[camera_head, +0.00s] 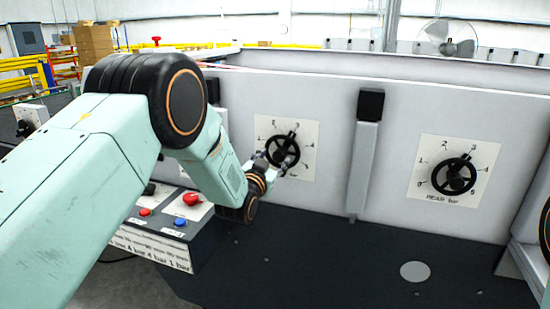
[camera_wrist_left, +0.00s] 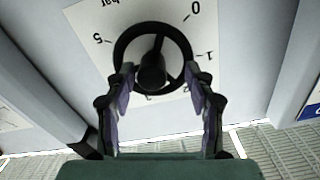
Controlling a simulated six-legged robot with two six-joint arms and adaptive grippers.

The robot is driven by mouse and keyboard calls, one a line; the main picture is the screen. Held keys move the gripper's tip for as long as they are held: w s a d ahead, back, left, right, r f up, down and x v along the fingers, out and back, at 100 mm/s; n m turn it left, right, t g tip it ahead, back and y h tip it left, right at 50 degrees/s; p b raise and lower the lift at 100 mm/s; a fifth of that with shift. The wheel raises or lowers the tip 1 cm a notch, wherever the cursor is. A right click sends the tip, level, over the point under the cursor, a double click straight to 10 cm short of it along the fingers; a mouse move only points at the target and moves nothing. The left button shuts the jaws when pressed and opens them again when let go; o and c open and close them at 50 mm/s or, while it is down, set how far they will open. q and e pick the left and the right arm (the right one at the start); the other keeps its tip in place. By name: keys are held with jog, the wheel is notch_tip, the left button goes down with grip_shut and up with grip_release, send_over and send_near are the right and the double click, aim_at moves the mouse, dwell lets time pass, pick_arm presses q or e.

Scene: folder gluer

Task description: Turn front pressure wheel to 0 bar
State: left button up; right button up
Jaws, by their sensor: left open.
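The front pressure wheel (camera_head: 282,151) is a black spoked handwheel on a white scale plate (camera_head: 308,166) on the grey machine panel. In the left wrist view the wheel (camera_wrist_left: 152,30) shows upside down, with 0, 1 and 5 legible on the plate (camera_wrist_left: 92,22). My left gripper (camera_head: 273,163) is at the wheel's lower left edge in the head view. In the wrist view the open fingers (camera_wrist_left: 159,72) stand on either side of the wheel's near rim; I cannot tell whether they touch it. The pointer's exact reading is unclear. My right gripper is not in view.
A second wheel (camera_head: 455,175), labelled REAR bar, is on the right of the panel. A post with a black top (camera_head: 369,120) stands between the wheels. A control box with a red button (camera_head: 191,199) and a blue button (camera_head: 180,222) is below my left arm.

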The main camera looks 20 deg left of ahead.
pick_arm(q)
jog(key=shift+w+d+r, duration=0.1)
jog(key=shift+w+d, duration=0.25)
jog(key=shift+w, duration=0.05)
jog(key=shift+d+r, duration=0.2)
jog(key=shift+d, duration=0.35)
jog(key=shift+a, duration=0.3)
jog(key=shift+a+f, duration=0.1)
jog(key=shift+a, duration=0.2)
jog(key=shift+w+a+f, duration=0.1)
jog(key=shift+w, duration=0.05)
jog(key=shift+c, duration=1.2)
jog(key=shift+d, duration=0.55)
jog(key=c, duration=0.3)
jog(key=shift+c, duration=0.9)
jog(key=shift+a, duration=0.3)
jog(key=c, duration=0.3)
grip_shut()
jog(key=shift+d, duration=0.2)
